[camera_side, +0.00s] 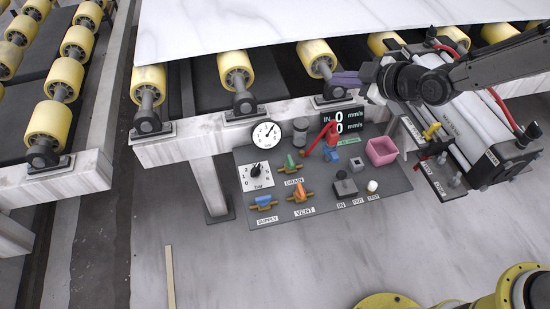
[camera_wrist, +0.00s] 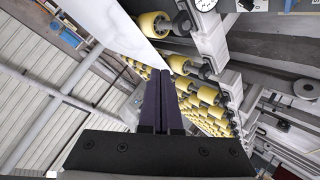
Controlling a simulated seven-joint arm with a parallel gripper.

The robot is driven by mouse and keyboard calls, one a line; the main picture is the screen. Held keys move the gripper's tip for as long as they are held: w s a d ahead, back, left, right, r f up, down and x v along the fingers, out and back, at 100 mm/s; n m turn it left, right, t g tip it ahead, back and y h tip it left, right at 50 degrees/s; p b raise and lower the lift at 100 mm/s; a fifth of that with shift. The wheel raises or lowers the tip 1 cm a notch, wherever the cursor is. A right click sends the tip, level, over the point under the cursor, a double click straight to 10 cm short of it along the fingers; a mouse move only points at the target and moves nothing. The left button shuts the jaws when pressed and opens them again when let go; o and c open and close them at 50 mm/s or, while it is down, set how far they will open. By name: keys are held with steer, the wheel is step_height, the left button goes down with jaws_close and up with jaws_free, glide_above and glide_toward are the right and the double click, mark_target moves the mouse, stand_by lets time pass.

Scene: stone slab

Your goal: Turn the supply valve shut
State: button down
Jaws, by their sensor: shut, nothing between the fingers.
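The supply valve (camera_side: 264,201) has a blue handle on a brass body. It sits at the front left of the dark panel (camera_side: 325,207), behind its SUPPLY label (camera_side: 267,220). Its handle looks roughly in line with the body, but it is small in the side view. My gripper (camera_side: 336,79) is shut and empty, with its dark purple fingers pointing left. It is high above the back of the panel near the rollers, well away from the supply valve. In the wrist view the shut fingers (camera_wrist: 161,75) hold nothing.
A vent valve with an orange handle (camera_side: 299,190) and a drain valve with a green handle (camera_side: 291,162) stand close by. A red lever (camera_side: 319,136), a pink open box (camera_side: 381,151) and a round gauge (camera_side: 266,134) are farther back.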

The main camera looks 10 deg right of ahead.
steer(key=s+a+f+n+g, duration=0.1)
steer(key=a+f, duration=0.2)
steer(key=f, duration=0.3)
steer(key=a+f+n, duration=0.1)
steer(key=a+f, duration=0.3)
steer(key=f, duration=0.2)
steer(key=n+g, duration=0.3)
steer(key=g, duration=0.1)
glide_toward(263, 199)
steer(key=s+d, duration=0.3)
steer(key=s, duration=0.4)
steer(key=w+a+f, duration=0.1)
steer(key=w+f, duration=0.1)
steer(key=w, duration=0.1)
steer(key=w+a+f, duration=0.1)
steer(key=w+f, duration=0.1)
steer(key=w+a+f, duration=0.2)
steer(key=w+f, duration=0.1)
steer(key=shift+w+a, duration=0.1)
steer(key=shift+w, duration=0.45)
